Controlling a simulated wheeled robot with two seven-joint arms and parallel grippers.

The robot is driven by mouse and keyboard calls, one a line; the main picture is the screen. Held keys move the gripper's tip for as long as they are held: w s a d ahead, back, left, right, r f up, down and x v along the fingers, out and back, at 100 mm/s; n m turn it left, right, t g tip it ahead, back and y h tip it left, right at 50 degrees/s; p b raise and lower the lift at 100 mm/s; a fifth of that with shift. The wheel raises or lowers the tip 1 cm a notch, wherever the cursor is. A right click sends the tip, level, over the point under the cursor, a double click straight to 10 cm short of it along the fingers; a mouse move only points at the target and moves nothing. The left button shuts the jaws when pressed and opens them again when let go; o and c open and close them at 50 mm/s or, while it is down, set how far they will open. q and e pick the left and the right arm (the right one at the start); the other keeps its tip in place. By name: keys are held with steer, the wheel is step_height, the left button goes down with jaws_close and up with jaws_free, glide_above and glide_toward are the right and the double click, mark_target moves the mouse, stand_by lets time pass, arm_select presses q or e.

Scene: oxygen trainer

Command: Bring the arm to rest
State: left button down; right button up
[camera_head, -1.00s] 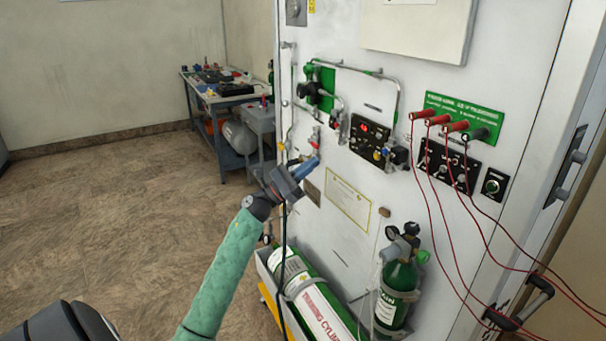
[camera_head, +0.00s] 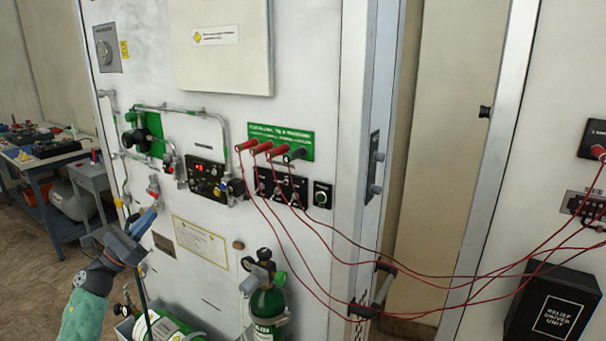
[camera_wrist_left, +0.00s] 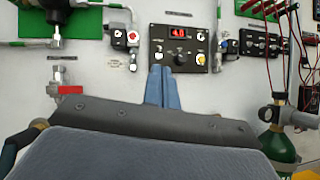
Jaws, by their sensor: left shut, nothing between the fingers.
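My left gripper (camera_head: 143,223) is in the lower left of the head view, in front of the white trainer panel (camera_head: 200,275). Its blue fingers are shut with nothing between them. In the left wrist view the shut fingers (camera_wrist_left: 159,86) point at the panel, just below a black control box (camera_wrist_left: 180,47) with a red lit display. The box also shows in the head view (camera_head: 207,180). I cannot tell the exact gap between fingertips and panel. My right gripper is not in view.
A green oxygen cylinder (camera_head: 268,303) stands low at the panel. Red leads (camera_head: 330,260) run from plugs on the panel across the doorway to the right. A black relief driver unit (camera_head: 553,305) is at the lower right. A workbench (camera_head: 45,160) stands at the far left.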

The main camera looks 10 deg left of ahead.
arm_select(q)
steer(key=w+a+f+n+y, duration=0.1)
steer(key=a+n+y, duration=0.5)
steer(key=n+y, duration=0.75)
steer(key=w+a+n+y, duration=0.1)
steer(key=a+n+y, duration=0.7)
steer(key=n, duration=1)
steer(key=s+d+f+n+g, duration=0.1)
steer(key=d+f+n+g, duration=0.4)
steer(key=f, duration=0.5)
steer(key=d+f+n+g, duration=0.45)
steer(key=f+n, duration=0.25)
steer(key=f, duration=0.3)
steer(key=s+d+f+g+h, duration=0.3)
steer(key=s+d+f+h, duration=0.1)
steer(key=s+d+f, duration=0.75)
steer(key=s+d+f+g+h, duration=0.35)
steer(key=s+d+f, duration=0.45)
steer(key=d+f, duration=0.6)
steer(key=s+d+f+g, duration=0.1)
steer(key=s+d+f, duration=0.1)
steer(key=s+d, duration=0.2)
steer(key=s+d+f+g+h, duration=0.1)
steer(key=s+d+f, duration=0.2)
steer(key=s, duration=0.6)
steer(key=s+d+f+g, duration=0.1)
steer(key=s+d+f, duration=0.1)
steer(key=s+d, duration=0.4)
steer(key=shift+s+f, duration=0.25)
steer(key=shift+s, duration=0.2)
